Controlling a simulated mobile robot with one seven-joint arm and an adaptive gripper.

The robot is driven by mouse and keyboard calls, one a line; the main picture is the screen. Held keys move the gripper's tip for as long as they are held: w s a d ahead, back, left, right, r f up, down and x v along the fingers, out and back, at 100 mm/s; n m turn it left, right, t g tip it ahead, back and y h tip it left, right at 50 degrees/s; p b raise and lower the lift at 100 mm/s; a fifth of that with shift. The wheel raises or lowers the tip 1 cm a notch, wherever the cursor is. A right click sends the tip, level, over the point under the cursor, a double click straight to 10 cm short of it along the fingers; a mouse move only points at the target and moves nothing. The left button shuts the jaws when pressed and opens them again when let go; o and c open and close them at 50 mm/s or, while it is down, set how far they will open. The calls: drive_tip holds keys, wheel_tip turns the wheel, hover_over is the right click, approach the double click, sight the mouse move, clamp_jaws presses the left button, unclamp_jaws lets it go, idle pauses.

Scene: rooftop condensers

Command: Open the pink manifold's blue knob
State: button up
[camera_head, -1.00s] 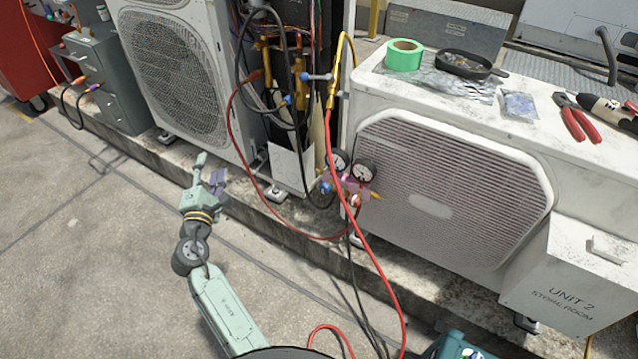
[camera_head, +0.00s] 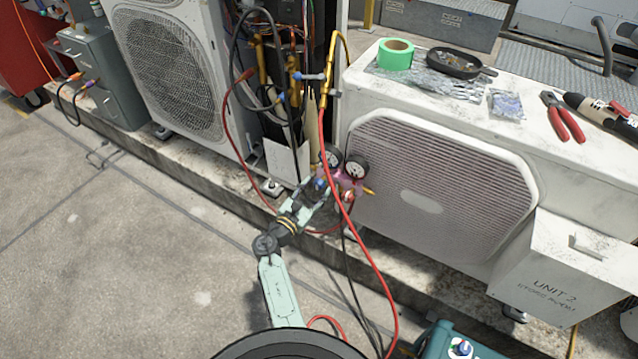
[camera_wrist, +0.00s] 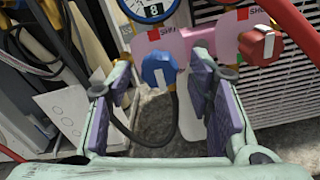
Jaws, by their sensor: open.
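The pink manifold (camera_head: 344,180) hangs in front of the right condenser, with two round gauges (camera_head: 356,167) above it. In the wrist view the manifold (camera_wrist: 200,38) spans the top. Its blue knob (camera_wrist: 159,69) lies between and just beyond the open fingers, and I see no finger touching it. The blue knob also shows in the head view (camera_head: 321,184). A red knob (camera_wrist: 260,46) sits to its right. My gripper (camera_wrist: 163,90) is open and empty, its purple pads apart. In the head view my gripper (camera_head: 318,192) is close below and left of the manifold.
A red hose (camera_head: 362,238) runs down in front of the manifold, crossing the upper right of the wrist view. A dark hose (camera_wrist: 138,138) loops below the blue knob. A white panel (camera_wrist: 72,118) stands to the left. The right condenser (camera_head: 440,190) is behind. Open concrete floor lies left.

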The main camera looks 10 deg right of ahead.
drive_tip(key=shift+x, duration=1.1)
drive_tip(key=shift+c, duration=0.4)
clamp_jaws()
drive_tip(key=shift+a+f+m+b, duration=0.1)
drive_tip(key=shift+f+m+b, duration=0.05)
drive_tip(key=shift+m+b, duration=0.15)
drive_tip(key=shift+m, duration=0.3)
drive_tip(key=shift+o, duration=0.4)
unclamp_jaws()
